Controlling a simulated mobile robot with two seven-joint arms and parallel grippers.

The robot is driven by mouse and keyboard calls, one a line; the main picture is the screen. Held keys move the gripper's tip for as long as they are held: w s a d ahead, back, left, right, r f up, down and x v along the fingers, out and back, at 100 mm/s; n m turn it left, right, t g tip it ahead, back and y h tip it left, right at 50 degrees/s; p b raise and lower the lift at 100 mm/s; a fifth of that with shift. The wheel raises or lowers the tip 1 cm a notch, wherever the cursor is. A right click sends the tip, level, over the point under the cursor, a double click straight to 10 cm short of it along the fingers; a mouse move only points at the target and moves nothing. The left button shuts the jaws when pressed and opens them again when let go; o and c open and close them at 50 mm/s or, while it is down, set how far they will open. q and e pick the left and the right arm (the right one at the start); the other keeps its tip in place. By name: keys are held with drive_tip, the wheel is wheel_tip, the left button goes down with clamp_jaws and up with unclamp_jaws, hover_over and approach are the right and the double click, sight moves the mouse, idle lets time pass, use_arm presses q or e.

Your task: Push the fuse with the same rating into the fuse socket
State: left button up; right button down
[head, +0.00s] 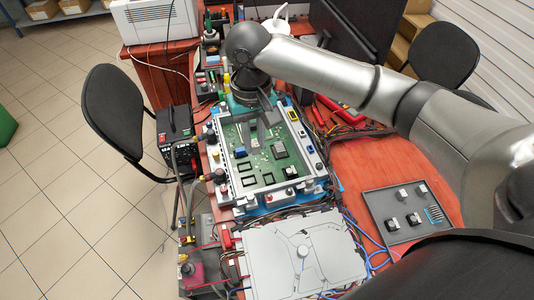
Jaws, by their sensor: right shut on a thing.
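My right gripper (268,112) reaches in from the right and points down over the green circuit board (238,140). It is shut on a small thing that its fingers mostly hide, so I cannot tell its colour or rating. The board lies in a light frame on a blue base. I cannot tell which are fuses or where the fuse socket is. No rating is readable. My left gripper is not in view.
A grey tray (380,205) with several small dark and white parts lies on the red table at the right. A grey panel (270,262) with a round knob stands in front of the board. Cables and hoses crowd the board's sides. A black chair (112,105) stands left.

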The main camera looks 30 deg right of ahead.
drive_tip(key=shift+m, duration=0.3)
drive_tip(key=d+f, duration=0.1)
drive_tip(key=f, duration=0.3)
drive_tip(key=w+d+f, duration=0.1)
drive_tip(key=d+f, duration=0.1)
drive_tip(key=f, duration=0.1)
drive_tip(key=w+d+f, duration=0.1)
drive_tip(key=f, duration=0.3)
drive_tip(key=shift+w+d+f, duration=0.1)
drive_tip(key=shift+d+f, duration=0.2)
drive_tip(key=shift+f, duration=0.05)
drive_tip(key=shift+f+b, duration=1)
drive_tip(key=shift+b, duration=0.05)
drive_tip(key=shift+f+b, duration=0.65)
drive_tip(key=shift+b, duration=0.15)
drive_tip(key=shift+f, duration=0.2)
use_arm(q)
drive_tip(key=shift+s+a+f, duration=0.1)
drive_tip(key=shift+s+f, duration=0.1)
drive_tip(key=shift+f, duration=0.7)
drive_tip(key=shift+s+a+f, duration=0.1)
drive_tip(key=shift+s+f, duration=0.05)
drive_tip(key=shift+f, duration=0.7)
use_arm(e)
drive_tip(key=shift+f, duration=0.45)
use_arm(q)
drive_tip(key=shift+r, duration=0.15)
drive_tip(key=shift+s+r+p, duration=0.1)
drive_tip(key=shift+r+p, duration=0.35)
drive_tip(key=shift+p, duration=0.25)
